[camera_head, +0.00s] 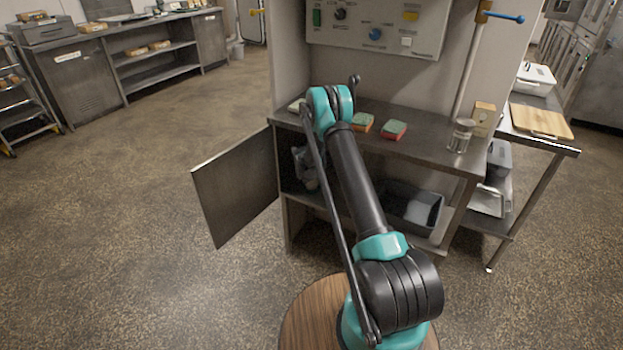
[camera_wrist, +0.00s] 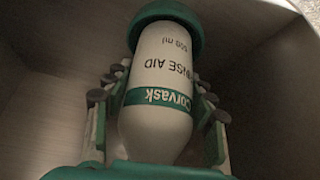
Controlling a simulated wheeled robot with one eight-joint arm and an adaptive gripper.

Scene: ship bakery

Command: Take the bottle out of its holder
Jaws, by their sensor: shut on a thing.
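In the wrist view a white bottle (camera_wrist: 160,60) with a green band lettered "Corvask" and "RINSE AID" lies between the fingers of my gripper (camera_wrist: 157,88). The lettering reads upside down. My gripper is shut on the bottle, with finger pads along both sides. A wider green ring (camera_wrist: 165,12) surrounds the bottle's far end at the top of the picture; I cannot tell whether it is part of the bottle or the holder. Grey metal walls surround it. In the head view the bottle cannot be made out, and my arm hides much of the cabinet front.
A metal cabinet door (camera_head: 236,188) stands open to the left. The counter (camera_head: 425,148) bears sponges (camera_head: 394,130), a glass jar (camera_head: 461,136) and a small box (camera_head: 483,119). A dark bin (camera_head: 412,207) sits on the shelf below.

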